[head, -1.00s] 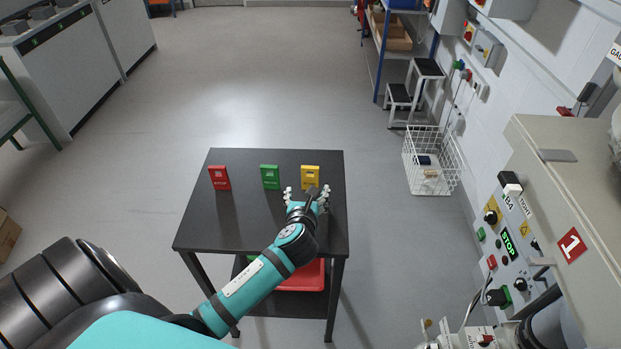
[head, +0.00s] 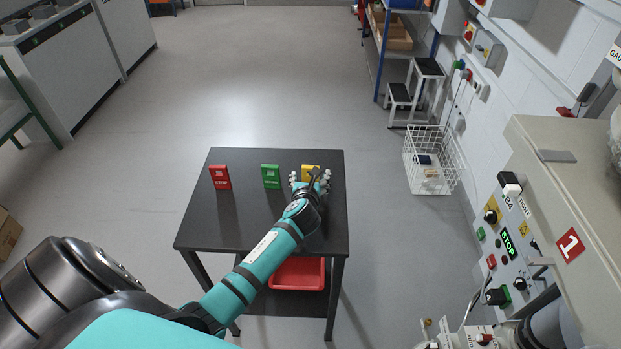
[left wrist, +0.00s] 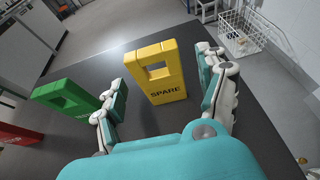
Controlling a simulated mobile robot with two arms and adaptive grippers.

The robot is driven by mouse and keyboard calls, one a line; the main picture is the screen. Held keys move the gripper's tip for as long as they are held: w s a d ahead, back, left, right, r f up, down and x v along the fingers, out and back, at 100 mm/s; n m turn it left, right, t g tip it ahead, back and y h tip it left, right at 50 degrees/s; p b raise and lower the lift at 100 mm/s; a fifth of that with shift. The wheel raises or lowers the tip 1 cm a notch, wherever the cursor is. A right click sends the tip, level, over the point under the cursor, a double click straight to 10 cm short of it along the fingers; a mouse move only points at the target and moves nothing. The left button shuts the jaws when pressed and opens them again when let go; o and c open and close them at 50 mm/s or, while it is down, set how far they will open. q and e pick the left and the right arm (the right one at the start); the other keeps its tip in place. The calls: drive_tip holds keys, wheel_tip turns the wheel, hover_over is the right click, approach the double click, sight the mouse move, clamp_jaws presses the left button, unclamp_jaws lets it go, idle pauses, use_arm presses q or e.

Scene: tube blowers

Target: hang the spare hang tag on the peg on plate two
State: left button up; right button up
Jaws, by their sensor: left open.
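A yellow hang tag marked SPARE (left wrist: 165,82) stands on the dark table, with a window cut-out near its top. It also shows in the head view (head: 308,168), partly hidden behind my left gripper. My left gripper (head: 311,181) is open, and in the left wrist view its fingers (left wrist: 163,88) stand on either side of the yellow tag, with gaps between them and it. A green tag (head: 271,176) and a red tag (head: 220,177) stand to the left on the same table. A plate marked two and its peg are not seen. My right gripper is not in view.
The dark table (head: 240,225) has a clear front half. A red tray (head: 298,274) sits on its lower shelf. A white wire basket (head: 430,160) stands on the floor to the right.

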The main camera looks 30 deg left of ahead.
sight(310, 168)
use_arm(q)
drive_tip(key=c, duration=1)
drive_tip(key=shift+c, duration=0.2)
drive_tip(key=shift+r, duration=0.55)
wheel_tip(310, 168, up, 2)
drive_tip(key=shift+r, duration=0.15)
drive_tip(key=s+d+r+b, duration=0.1)
drive_tip(key=s+d+r, duration=0.15)
drive_tip(key=s, duration=1.35)
drive_tip(key=w+d+r+m+t+h, duration=0.1)
drive_tip(key=d+r+m+h, duration=0.4)
drive_tip(key=d+r, duration=0.7)
drive_tip(key=d+h, duration=0.1)
drive_tip(key=d, duration=0.3)
drive_tip(key=shift+m+t+h, duration=0.3)
drive_tip(key=shift+m+t, duration=0.1)
